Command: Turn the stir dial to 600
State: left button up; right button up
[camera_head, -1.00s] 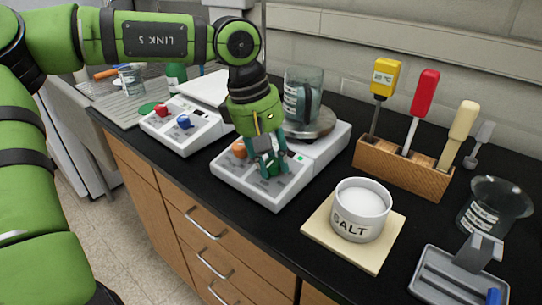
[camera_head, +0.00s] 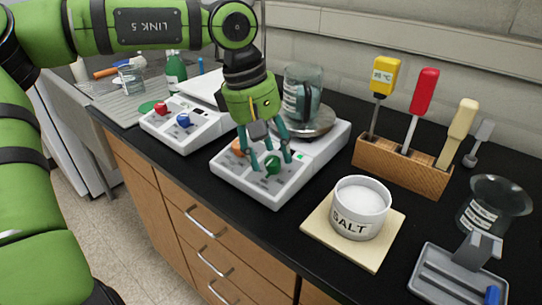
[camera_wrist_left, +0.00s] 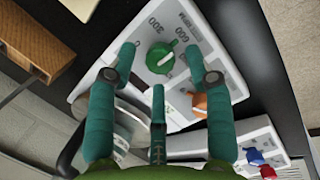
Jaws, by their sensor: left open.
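The green stir dial (camera_head: 273,164) is on the front panel of the white stirrer plate (camera_head: 257,190). In the left wrist view the dial (camera_wrist_left: 160,57) sits between the printed marks 300 and 600. Its ridge appears to point up and right, toward the 600 mark (camera_wrist_left: 181,31). My left gripper (camera_head: 271,160) is open just above the dial, with fingers on either side of it. In the left wrist view a gap shows between the fingers and the dial. My right gripper is not in view.
An orange dial (camera_head: 239,147) is beside the green one. A glass beaker (camera_head: 302,92) stands on the stirrer's round plate. A second device (camera_head: 190,138) with red and blue knobs is left. The salt jar (camera_head: 360,207) and wooden tool rack (camera_head: 400,170) are right.

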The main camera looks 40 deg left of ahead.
pick_arm(q)
jog(key=v, duration=1)
jog(key=shift+s, duration=0.1)
